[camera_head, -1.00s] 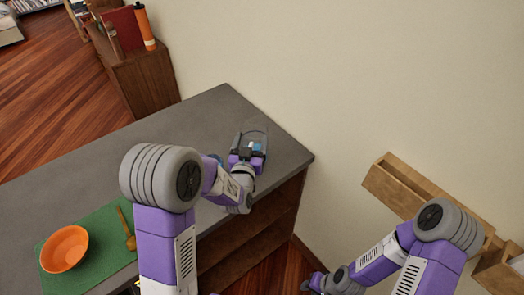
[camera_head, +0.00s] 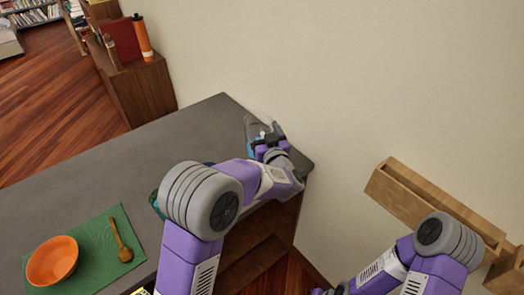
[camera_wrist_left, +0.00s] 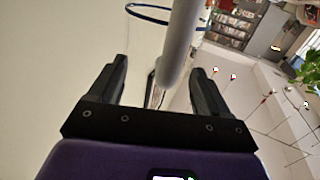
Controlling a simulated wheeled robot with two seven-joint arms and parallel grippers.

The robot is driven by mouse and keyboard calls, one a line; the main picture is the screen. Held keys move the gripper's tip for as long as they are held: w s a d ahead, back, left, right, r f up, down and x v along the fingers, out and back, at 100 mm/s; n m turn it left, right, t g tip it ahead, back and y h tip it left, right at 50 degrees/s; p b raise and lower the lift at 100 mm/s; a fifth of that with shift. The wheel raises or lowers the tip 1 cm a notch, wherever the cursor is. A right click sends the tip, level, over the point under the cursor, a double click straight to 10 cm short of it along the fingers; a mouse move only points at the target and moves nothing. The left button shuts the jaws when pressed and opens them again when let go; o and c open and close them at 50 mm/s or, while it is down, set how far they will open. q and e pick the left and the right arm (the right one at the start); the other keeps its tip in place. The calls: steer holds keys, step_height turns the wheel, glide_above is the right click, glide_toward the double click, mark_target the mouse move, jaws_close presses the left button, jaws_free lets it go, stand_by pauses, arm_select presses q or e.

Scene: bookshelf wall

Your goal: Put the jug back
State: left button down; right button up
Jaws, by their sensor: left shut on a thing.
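The jug (camera_head: 251,127) is see-through and sits at the far right end of the grey counter (camera_head: 190,125), close to the wall. It is partly hidden by my left gripper (camera_head: 268,138), and I cannot tell whether its base touches the counter. In the left wrist view the jug's thick grey handle (camera_wrist_left: 180,45) runs between the two dark fingers of the left gripper (camera_wrist_left: 160,85), with a dark blue ring, perhaps its rim, above. The left gripper is shut on the handle. My right gripper (camera_head: 325,291) is low at the bottom edge, mostly cut off.
An orange bowl (camera_head: 52,262) and a wooden spoon (camera_head: 120,238) lie on a green mat (camera_head: 92,240) at the front left. A teal thing (camera_head: 154,200) shows partly behind my left arm. A wooden wall rack (camera_head: 415,200) is at the right. The counter's middle is clear.

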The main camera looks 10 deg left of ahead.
arm_select(q)
steer(key=shift+f+b, duration=0.5)
steer(key=shift+f, duration=2.1)
steer(key=shift+f, duration=0.1)
jaws_free()
steer(key=shift+f, duration=0.1)
steer(key=shift+s+d+r, duration=0.2)
steer(key=shift+s, duration=0.05)
steer(key=v, duration=1.1)
steer(key=shift+s, duration=0.25)
